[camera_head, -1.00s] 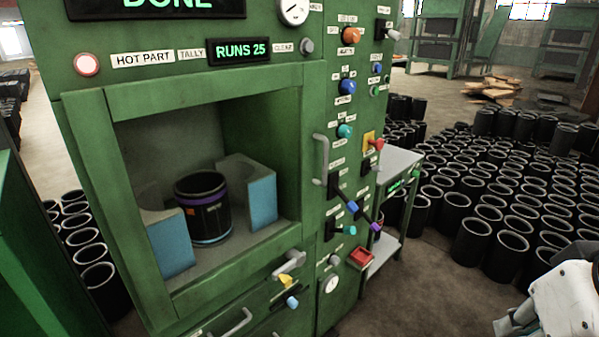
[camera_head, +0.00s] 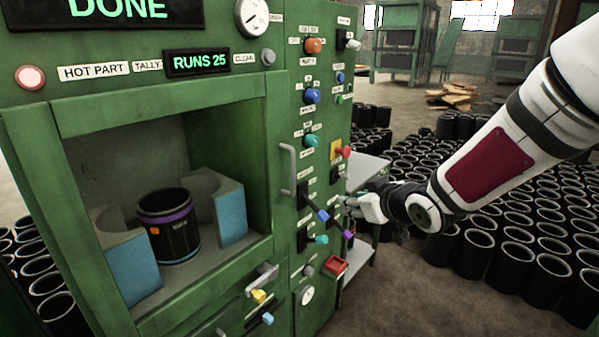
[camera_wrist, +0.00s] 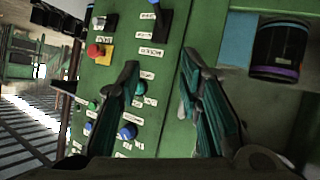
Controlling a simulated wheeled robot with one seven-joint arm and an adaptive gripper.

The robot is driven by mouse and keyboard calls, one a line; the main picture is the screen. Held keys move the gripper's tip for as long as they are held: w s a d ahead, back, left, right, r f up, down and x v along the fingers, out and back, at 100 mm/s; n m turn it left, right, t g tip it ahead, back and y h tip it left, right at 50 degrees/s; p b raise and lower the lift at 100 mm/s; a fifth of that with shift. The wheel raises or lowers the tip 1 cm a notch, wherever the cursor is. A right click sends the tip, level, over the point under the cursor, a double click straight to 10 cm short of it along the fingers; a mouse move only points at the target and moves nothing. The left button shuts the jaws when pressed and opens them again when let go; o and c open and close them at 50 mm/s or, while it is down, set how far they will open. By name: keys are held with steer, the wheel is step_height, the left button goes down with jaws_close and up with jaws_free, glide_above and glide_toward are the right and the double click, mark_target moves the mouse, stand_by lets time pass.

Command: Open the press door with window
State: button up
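The green press has a framed front (camera_head: 258,110) around a square opening or window; I cannot tell whether glass fills it. A black sleeve with a purple band (camera_head: 168,225) stands inside between two blue-sided blocks; it also shows at upper right in the wrist view (camera_wrist: 280,45). A vertical bar handle (camera_head: 287,170) is on the green front just right of the frame. A metal latch handle (camera_head: 262,278) sits at the frame's lower right. My gripper (camera_head: 352,204) is right of both handles, near the control panel's edge. In the wrist view its fingers (camera_wrist: 160,60) are apart and empty, facing the panel.
The control panel (camera_head: 310,190) carries several knobs and protruding levers close to my gripper. A small side table (camera_head: 365,170) and many black sleeves (camera_head: 470,245) stand to the right. Floor in front is clear.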

mark_target(294, 171)
steer(key=w+a+y, duration=0.2)
steer(key=w+a, duration=0.2)
steer(key=a, duration=0.1)
steer(key=w+a+t+y, duration=0.1)
steer(key=w+a+y, duration=0.1)
steer(key=w+a, duration=0.3)
steer(key=w+a+n+t+y, duration=0.1)
steer(key=w+a+y, duration=0.2)
steer(key=w+a, duration=0.2)
steer(key=shift+w+r+b, duration=0.15)
steer(key=shift+r+b, duration=0.15)
steer(key=shift+r, duration=0.1)
jaws_close()
